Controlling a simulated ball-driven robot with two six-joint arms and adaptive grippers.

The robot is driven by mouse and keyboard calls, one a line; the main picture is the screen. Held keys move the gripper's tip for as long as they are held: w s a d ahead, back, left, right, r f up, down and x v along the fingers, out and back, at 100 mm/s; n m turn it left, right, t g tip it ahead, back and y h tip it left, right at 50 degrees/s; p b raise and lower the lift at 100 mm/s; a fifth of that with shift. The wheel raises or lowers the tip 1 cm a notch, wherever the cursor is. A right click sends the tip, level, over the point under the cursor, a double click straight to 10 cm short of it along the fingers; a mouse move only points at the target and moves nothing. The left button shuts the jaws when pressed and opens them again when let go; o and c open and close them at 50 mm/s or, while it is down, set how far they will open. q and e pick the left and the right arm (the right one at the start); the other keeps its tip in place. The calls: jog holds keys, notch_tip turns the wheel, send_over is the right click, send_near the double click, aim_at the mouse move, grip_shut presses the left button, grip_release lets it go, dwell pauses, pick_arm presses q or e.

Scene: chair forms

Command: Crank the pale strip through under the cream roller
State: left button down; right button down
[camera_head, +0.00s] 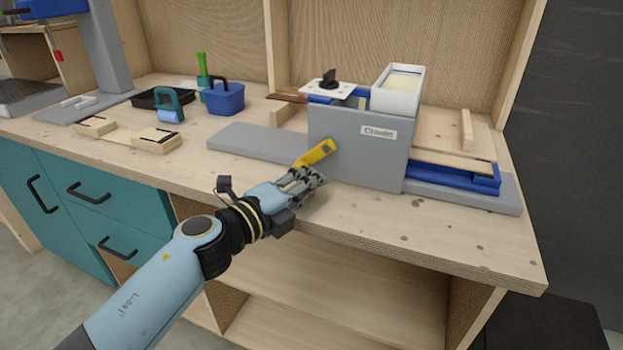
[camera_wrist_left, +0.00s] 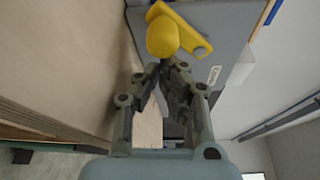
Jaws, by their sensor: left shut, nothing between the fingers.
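The grey machine (camera_head: 358,148) stands on the bench with a small white label on its front. Its yellow crank (camera_head: 317,152) sticks out at the front left; in the left wrist view the crank's round knob (camera_wrist_left: 162,38) faces me. My left gripper (camera_head: 318,180) is shut and empty, its fingertips just below the knob; I cannot tell if they touch it. A pale flat strip (camera_head: 452,163) lies along the blue bed (camera_head: 455,180) right of the housing. The cream roller is not visible, hidden by the housing. My right gripper is not in view.
A white open box (camera_head: 397,92) with cream contents sits atop the machine. The bench front edge is clear.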

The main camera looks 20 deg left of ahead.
pick_arm(q)
jog(key=shift+a+r, duration=0.1)
jog(key=m+p, duration=0.1)
jog(key=p, duration=0.1)
jog(key=a+m+p, duration=0.1)
jog(key=p, duration=0.1)
jog(key=r+m+y+p, duration=0.1)
jog(key=p, duration=0.1)
jog(key=shift+w+a+g, duration=0.1)
jog(key=shift+a+g, duration=0.15)
jog(key=shift+g, duration=0.15)
jog(key=shift+a+r+m+y+p, duration=0.1)
jog(key=shift+a+m+y+p, duration=0.2)
jog(key=shift+m+p, duration=0.7)
